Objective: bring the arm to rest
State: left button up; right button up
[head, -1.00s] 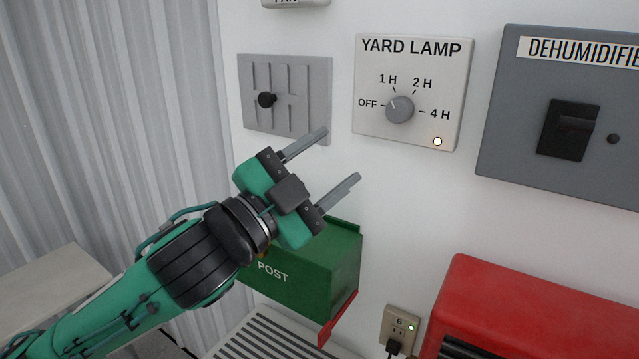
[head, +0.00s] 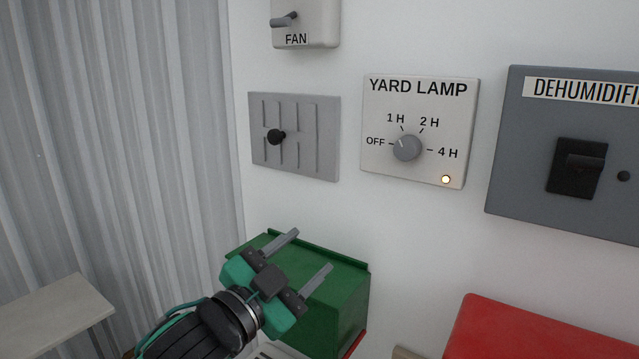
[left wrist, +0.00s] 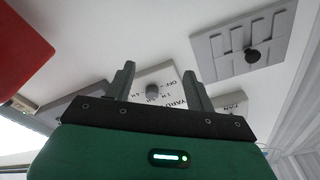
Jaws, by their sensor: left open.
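My left gripper (head: 312,257) is open and empty in the lower middle of the head view, in front of the green post box (head: 345,285). Its two fingers stand apart and point up and to the right. In the left wrist view the open fingers (left wrist: 158,82) show the yard lamp panel (left wrist: 165,75) between them, at a distance. In the head view the yard lamp panel (head: 462,110) has a grey knob (head: 407,148) whose mark points up-left, between OFF and 1 H. A small light (head: 445,180) on it is lit. My right gripper is not in view.
A grey slotted plate with a black knob (head: 276,137), a fan switch (head: 305,25) and a dehumidifier box (head: 520,180) are on the white wall. A red box (head: 530,335) is at lower right, a pale shelf (head: 55,312) at lower left. Space before the wall panels is clear.

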pick_arm(q)
jog(key=s+a+f+n+g+y, duration=0.1)
jog(key=s+a+f+n+y, duration=0.2)
jog(key=f, duration=0.6)
jog(key=a+f+n+g+y, duration=0.2)
jog(key=a+f+n, duration=0.15)
jog(key=f, duration=0.45)
jog(key=s+a+f+n+g+y, duration=0.1)
jog(key=s+a+f+n+y, duration=0.2)
jog(key=f, duration=0.6)
jog(key=s+a+f+n+g+y, duration=0.2)
jog(key=s+a+f+g, duration=0.25)
jog(key=s+f, duration=0.5)
jog(key=s+a+f+n+g+y, duration=0.1)
jog(key=s+a+f+g, duration=0.4)
jog(key=s+f, duration=0.4)
notch_tip(320, 180, down, 30)
jog(key=s+a, duration=0.1)
jog(key=s+a+f, duration=0.1)
jog(key=s+f, duration=0.8)
jog(key=f, duration=0.1)
jog(key=s+a+f, duration=0.2)
jog(key=s+f, duration=0.7)
jog(key=s, duration=0.1)
jog(key=shift+a+f+g+y, duration=0.3)
jog(key=shift+f+g, duration=0.05)
jog(key=shift+g, duration=0.1)
